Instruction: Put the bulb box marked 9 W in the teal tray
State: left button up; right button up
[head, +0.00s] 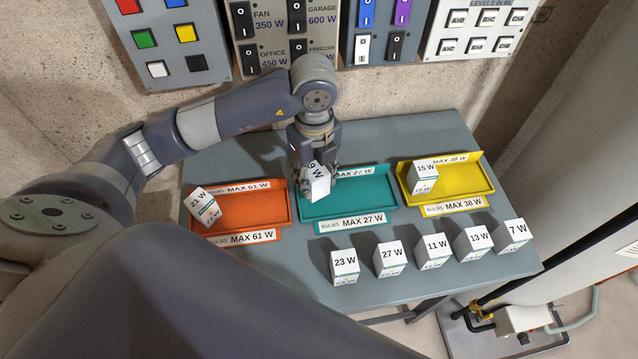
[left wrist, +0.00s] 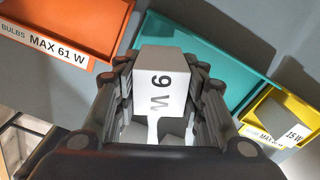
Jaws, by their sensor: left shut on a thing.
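The white bulb box marked 9 W (head: 319,184) is tilted between the fingers of my left gripper (head: 314,168). In the left wrist view the 9 W box (left wrist: 168,82) sits between both fingers of the left gripper (left wrist: 165,92), which is shut on it. In the head view the box is over the left part of the teal tray (head: 365,192), marked MAX 27 W. I cannot tell whether the box touches the tray floor. The teal tray also shows behind the box in the left wrist view (left wrist: 215,60). My right gripper is not in view.
An orange tray (head: 262,212) holds a tilted 21 W box (head: 204,206). A yellow tray (head: 470,182) holds a 15 W box (head: 423,177). Several other bulb boxes, such as the 27 W box (head: 390,259), stand along the table front. Switch panels (head: 285,30) hang behind the table.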

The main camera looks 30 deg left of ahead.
aim_at(315, 188)
pick_arm(q)
notch_tip(315, 188, down, 3)
jog(key=shift+f+p, duration=0.1)
jog(key=shift+p, duration=0.3)
jog(key=shift+f, duration=0.45)
jog(key=shift+f, duration=0.1)
jog(key=o, duration=1.1)
jog(key=shift+c, duration=0.2)
